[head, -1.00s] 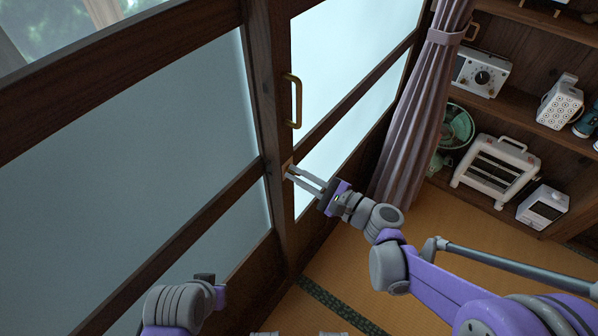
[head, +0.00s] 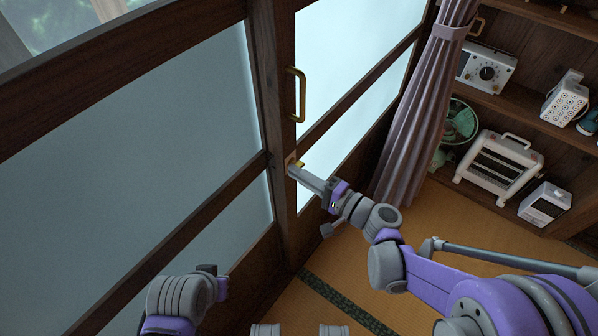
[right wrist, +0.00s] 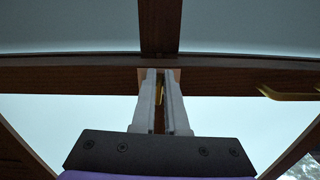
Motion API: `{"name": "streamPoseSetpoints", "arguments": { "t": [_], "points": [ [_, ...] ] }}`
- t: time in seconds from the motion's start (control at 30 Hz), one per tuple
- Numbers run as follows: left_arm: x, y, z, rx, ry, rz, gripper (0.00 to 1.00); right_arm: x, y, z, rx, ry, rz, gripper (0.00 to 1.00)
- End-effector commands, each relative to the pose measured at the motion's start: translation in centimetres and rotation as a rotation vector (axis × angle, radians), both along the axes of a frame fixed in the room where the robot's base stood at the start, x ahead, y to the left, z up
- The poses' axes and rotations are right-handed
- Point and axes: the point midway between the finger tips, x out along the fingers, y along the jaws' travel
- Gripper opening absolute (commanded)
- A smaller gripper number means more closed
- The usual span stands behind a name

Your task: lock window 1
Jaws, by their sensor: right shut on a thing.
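Window 1 (head: 130,135) is a dark wood sliding window with frosted panes. A small brass lock piece (head: 300,164) sits on a pale plate on its middle upright, below the brass handle (head: 297,95). My right gripper (head: 293,170) is at this lock, its fingers seen edge-on. In the right wrist view, the brass piece (right wrist: 158,93) shows between the two fingers (right wrist: 161,82), which are shut on it. The fingers hide part of the lock. My left gripper (head: 207,269) is low beside the left pane; its fingers cannot be made out.
A purple curtain (head: 425,110) hangs right of the window. Shelves (head: 490,98) at the right hold a radio (head: 486,70), a heater (head: 498,165) and other appliances.

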Motion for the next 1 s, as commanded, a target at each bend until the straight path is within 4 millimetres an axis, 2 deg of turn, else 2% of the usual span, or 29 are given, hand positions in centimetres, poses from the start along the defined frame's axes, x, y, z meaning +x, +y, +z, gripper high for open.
{"name": "streamPoseSetpoints", "arguments": {
  "t": [0.3, 0.77, 0.8, 0.9, 0.93, 1.0],
  "points": [
    [0.01, 0.0, 0.01, 0.0, 0.0, 0.0, 0.0, -0.02, -0.01, -0.18, -0.051, -0.069, 0.0, 0.0],
    [0.0, 0.0, 0.01, 0.0, 0.0, 0.0, 0.0, -0.02, -0.02, -0.22, -0.057, -0.077, 0.0, 0.0],
    [0.01, 0.0, 0.01, 0.0, 0.0, 0.0, 0.0, -0.02, -0.02, -0.22, -0.057, -0.077, 0.0, 0.18],
    [0.0, 0.0, 0.01, 0.0, 0.0, 0.0, 0.0, -0.02, -0.01, -0.21, -0.057, -0.076, 0.0, 0.36],
    [0.0, 0.0, 0.01, 0.0, 0.0, 0.0, 0.0, -0.02, -0.01, -0.2, -0.057, -0.076, 0.0, 0.41],
    [0.01, 0.0, 0.01, 0.0, 0.0, 0.0, 0.0, -0.02, -0.01, -0.19, -0.057, -0.076, 0.0, 0.41]
  ]
}}
